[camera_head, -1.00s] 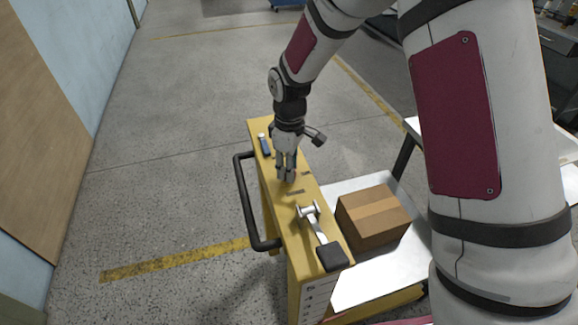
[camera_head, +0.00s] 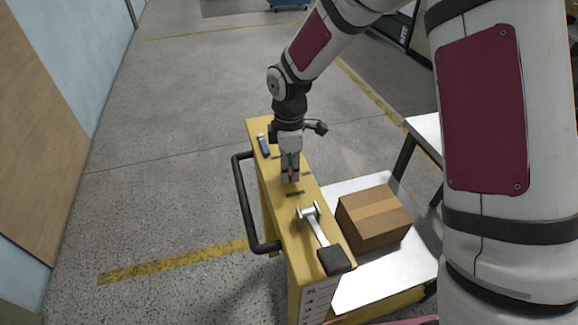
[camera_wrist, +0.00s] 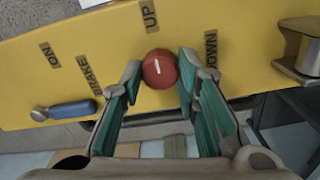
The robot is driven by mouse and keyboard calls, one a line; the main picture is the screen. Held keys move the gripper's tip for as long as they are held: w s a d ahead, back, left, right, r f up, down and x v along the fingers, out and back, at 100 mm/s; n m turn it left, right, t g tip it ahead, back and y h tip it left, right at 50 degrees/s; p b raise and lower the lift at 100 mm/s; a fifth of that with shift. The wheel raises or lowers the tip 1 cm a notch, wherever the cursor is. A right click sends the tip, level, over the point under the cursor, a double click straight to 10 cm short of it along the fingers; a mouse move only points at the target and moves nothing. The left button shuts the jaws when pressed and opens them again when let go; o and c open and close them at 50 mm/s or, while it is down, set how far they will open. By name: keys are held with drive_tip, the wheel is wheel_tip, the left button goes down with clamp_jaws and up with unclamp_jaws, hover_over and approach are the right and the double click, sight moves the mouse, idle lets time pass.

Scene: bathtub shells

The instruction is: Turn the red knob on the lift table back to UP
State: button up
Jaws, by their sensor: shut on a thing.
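The red knob (camera_wrist: 160,68) sits on the yellow top of the lift table (camera_head: 261,128). A short white line on the knob runs roughly toward the UP label (camera_wrist: 150,15) in the wrist view. The DOWN label (camera_wrist: 211,50) is to the right of the knob. My gripper (camera_wrist: 159,78), with green-lined fingers, is shut on the knob, one finger at each side. In the head view my gripper (camera_head: 290,178) points down at the tabletop and mostly hides the knob.
A blue-handled brake lever (camera_wrist: 65,110) lies left of the knob, by the BRAKE (camera_wrist: 89,75) and ON labels. A silver lever with a black pad (camera_head: 333,258) is at the near end. A cardboard box (camera_head: 373,218) stands on the white platform at right.

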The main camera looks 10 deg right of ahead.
drive_tip(key=o, duration=1.2)
drive_tip(key=shift+c, duration=0.2)
drive_tip(key=shift+r, duration=0.1)
wheel_tip(320, 180, up, 12)
